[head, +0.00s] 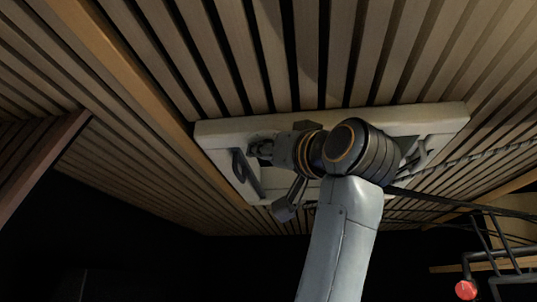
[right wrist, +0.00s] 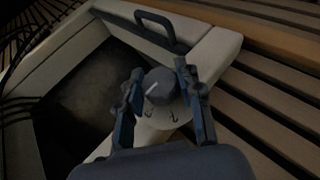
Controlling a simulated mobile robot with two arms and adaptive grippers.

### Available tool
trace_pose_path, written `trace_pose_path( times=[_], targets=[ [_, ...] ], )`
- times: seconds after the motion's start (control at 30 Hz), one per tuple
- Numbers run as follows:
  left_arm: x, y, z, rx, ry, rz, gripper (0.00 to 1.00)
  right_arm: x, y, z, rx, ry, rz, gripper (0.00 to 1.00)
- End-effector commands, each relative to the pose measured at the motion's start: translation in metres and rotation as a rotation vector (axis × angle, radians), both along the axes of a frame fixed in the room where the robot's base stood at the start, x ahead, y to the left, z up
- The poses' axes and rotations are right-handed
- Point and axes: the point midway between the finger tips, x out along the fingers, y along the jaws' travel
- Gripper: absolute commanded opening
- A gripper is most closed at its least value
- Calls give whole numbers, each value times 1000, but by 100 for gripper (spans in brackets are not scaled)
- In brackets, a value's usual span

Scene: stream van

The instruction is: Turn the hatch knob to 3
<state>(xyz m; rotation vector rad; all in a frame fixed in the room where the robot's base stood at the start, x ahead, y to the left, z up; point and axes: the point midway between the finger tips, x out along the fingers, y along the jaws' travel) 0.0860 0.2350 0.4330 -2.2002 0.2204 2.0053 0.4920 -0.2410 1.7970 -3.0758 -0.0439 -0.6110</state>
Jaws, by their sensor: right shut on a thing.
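The hatch is a pale frame (head: 440,116) set in the slatted ceiling; its frame also shows in the right wrist view (right wrist: 212,52). The hatch knob (right wrist: 160,84) is a grey round knob with a white pointer line, at one side of the frame. Small dark marks are printed on the pale surface beside it, too small to read surely. My right gripper (right wrist: 159,70) is shut on the knob, one finger on each side. In the head view my right gripper (head: 263,149) reaches the hatch's left end and mostly hides the knob. My left gripper is out of view.
A dark handle (right wrist: 158,25) stands out from the hatch frame near the knob. A dark panel (right wrist: 85,95) fills the frame's inside. Wooden slats surround the hatch. A black metal rack (head: 500,245) and a red round thing (head: 466,290) are at the lower right.

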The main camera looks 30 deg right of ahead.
Motion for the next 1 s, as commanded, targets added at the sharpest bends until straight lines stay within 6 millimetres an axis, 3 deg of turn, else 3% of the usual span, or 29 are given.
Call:
trace_pose_path(
  times=[0.27,0.3,0.4,0.77,1.0],
  targets=[
    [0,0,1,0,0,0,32,-2,-1,3,1,-8,-3,4],
    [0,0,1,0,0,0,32,-2,-1,3,1,-7,-3,44],
    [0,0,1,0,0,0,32,-1,-1,2,1,-6,-3,59],
    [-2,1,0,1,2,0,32,-4,-1,0,1,-3,-2,59],
    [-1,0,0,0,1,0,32,-41,-2,-14,0,-8,-3,59]
  ],
)
